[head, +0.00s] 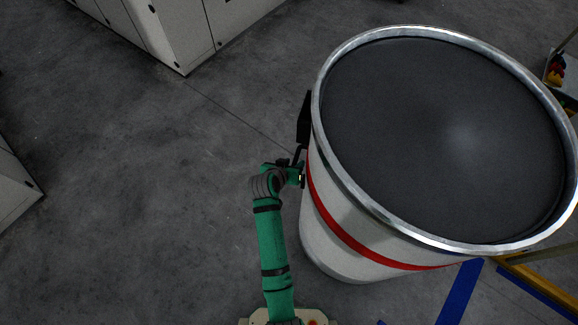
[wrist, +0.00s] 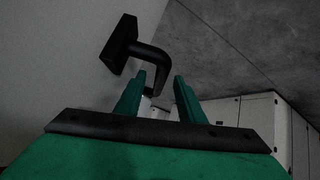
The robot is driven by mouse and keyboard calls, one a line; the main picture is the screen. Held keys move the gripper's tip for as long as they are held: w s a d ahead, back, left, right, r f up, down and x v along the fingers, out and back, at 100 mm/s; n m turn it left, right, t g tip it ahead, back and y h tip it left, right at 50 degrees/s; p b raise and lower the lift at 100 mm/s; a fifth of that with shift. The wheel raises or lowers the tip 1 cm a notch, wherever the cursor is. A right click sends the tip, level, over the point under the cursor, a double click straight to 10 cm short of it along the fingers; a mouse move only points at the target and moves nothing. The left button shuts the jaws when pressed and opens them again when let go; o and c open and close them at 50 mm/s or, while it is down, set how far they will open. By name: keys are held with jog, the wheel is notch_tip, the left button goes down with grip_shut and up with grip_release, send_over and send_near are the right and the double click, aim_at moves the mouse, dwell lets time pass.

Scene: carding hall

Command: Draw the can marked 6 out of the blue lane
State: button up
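A large white can (head: 350,235) with a red band, a bright metal rim and a dark top fills the right of the head view. No number shows on its visible side. A black handle (head: 304,118) stands out from its left side. In the wrist view the handle (wrist: 150,54) is a bent bar on a square plate fixed to the pale can wall. My gripper (head: 299,168) is beside the can at the handle. In the wrist view my gripper (wrist: 160,84) has its two green fingers apart, with the handle's bent end between or just beyond their tips; contact cannot be told.
Blue floor lines (head: 460,290) lie at the can's lower right, next to a yellow rail (head: 540,280). A shelf with coloured items (head: 555,70) stands at the far right. White cabinets (head: 180,35) stand at the upper left. The grey floor left of the can is clear.

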jog(key=shift+x, duration=0.95)
jog(key=shift+c, duration=0.6)
grip_shut()
dwell(0.3)
